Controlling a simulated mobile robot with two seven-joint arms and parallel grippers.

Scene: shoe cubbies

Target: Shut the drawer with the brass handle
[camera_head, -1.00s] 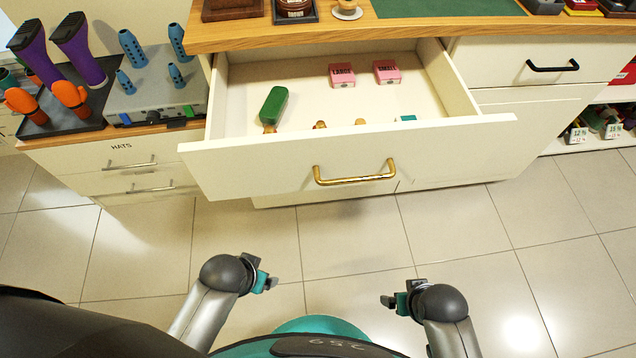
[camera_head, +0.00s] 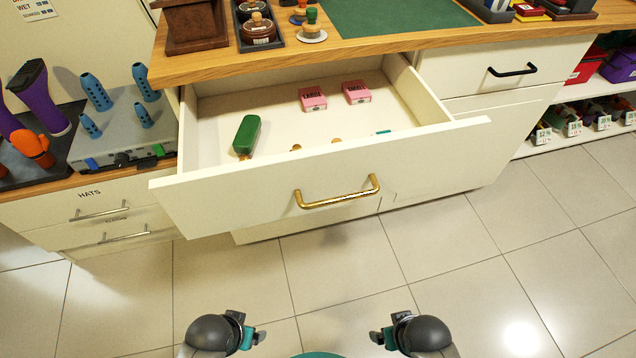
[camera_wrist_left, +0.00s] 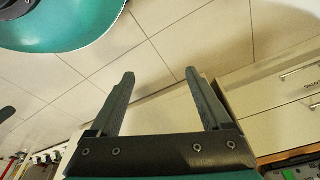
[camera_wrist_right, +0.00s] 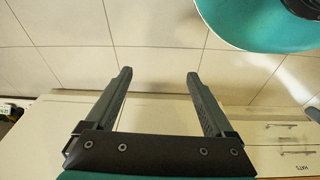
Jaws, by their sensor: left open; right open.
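The white drawer (camera_head: 420,167) with the brass handle (camera_head: 337,193) stands pulled out below the wooden counter in the head view. Inside it lie a green brush-like item (camera_head: 247,134), two pink boxes (camera_head: 313,98) and a few small things partly hidden by the drawer front. My left gripper (camera_head: 256,336) and my right gripper (camera_head: 378,337) are low in the head view, over the floor, apart from the drawer. Both are empty, with fingers spread in the left wrist view (camera_wrist_left: 158,85) and the right wrist view (camera_wrist_right: 158,80).
A wooden counter (camera_head: 400,42) with stamps and a green mat (camera_head: 395,14) is above the drawer. A shut drawer with a black handle (camera_head: 512,70) is to the right. A cabinet marked HATS (camera_head: 105,205) is to the left. Tiled floor (camera_head: 300,270) in front is clear.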

